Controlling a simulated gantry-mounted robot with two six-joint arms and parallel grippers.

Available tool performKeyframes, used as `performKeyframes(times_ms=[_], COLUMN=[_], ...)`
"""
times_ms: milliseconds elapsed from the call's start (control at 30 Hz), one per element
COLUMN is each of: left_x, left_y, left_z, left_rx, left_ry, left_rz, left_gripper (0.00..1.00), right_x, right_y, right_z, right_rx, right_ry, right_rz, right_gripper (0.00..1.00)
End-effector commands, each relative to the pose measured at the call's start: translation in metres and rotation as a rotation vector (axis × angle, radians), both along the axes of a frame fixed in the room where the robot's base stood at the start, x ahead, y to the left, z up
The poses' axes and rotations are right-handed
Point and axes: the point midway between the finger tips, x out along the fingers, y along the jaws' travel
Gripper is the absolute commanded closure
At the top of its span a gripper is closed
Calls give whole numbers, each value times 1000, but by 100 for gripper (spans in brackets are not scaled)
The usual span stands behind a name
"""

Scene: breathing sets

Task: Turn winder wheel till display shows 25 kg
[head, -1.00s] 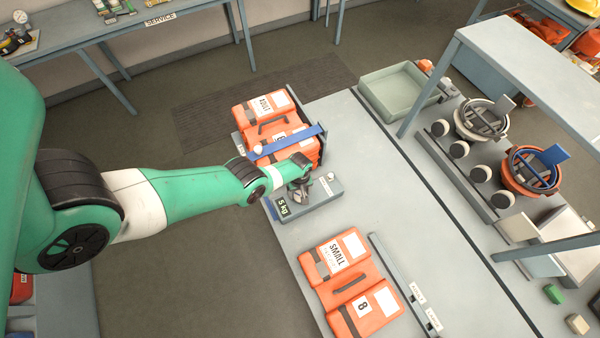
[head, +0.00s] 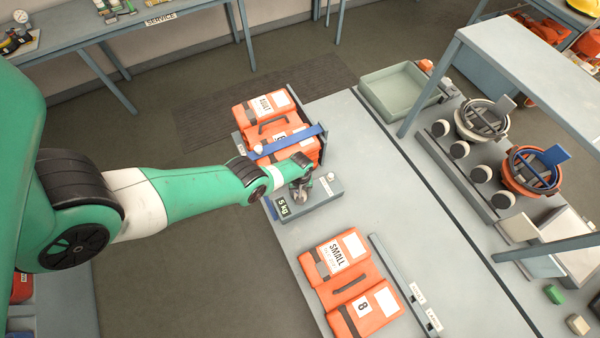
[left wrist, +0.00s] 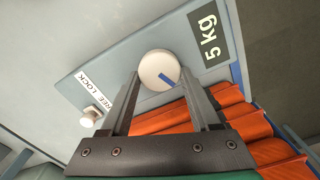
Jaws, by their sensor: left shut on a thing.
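The winder box (head: 322,200) stands on the table at the near end of the orange sets. Its dark display (head: 283,206) reads 5 kg, and it also shows in the left wrist view (left wrist: 208,38). The winder wheel (left wrist: 158,68) is a round white knob with a blue mark on its face. My left gripper (head: 300,194) points down at the box. In the left wrist view my left gripper (left wrist: 160,80) has its two fingers on either side of the wheel, shut on it. My right gripper is not in view.
A small white knob (left wrist: 91,114) beside a partly hidden LOCK label sits on the box. A blue strap (head: 291,139) crosses orange packs (head: 265,105) behind it. A SMALL pack (head: 340,252) lies nearer. The table middle (head: 390,190) is clear.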

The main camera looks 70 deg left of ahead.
Motion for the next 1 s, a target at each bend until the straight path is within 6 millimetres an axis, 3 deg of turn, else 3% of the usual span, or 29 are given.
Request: performKeyframes(times_ms=[1000], left_x=[4], left_y=[-4], left_z=[0], left_rx=[-1], left_ry=[0], left_rz=[-937], left_gripper=[93], right_x=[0], right_y=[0], right_z=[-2], right_rx=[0], right_ry=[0], right_rz=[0], right_gripper=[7])
